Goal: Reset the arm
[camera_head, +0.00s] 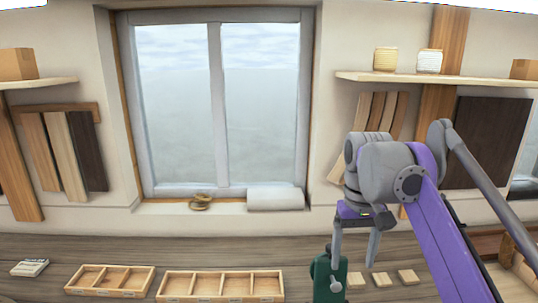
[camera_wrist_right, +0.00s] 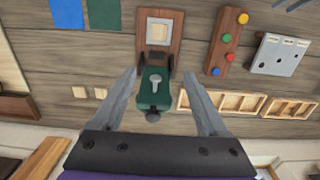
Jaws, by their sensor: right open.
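My right arm comes in from the right in the head view, bent, with its right gripper (camera_head: 355,262) hanging downward over the bench. In the right wrist view this gripper (camera_wrist_right: 158,74) has its two fingers wide apart with nothing held. A dark green block-like device (camera_wrist_right: 155,92) with a grey key-shaped part on it shows between the fingers, and I see no finger touching it. In the head view the green device (camera_head: 322,275) is partly hidden behind one finger. My left gripper is not in view.
Two divided wooden trays (camera_head: 110,280) (camera_head: 220,285) stand on the bench, left of the green device. Several small wooden tiles (camera_head: 382,279) lie to its right. The wrist view shows a board with coloured knobs (camera_wrist_right: 228,40) and a grey switch panel (camera_wrist_right: 278,54).

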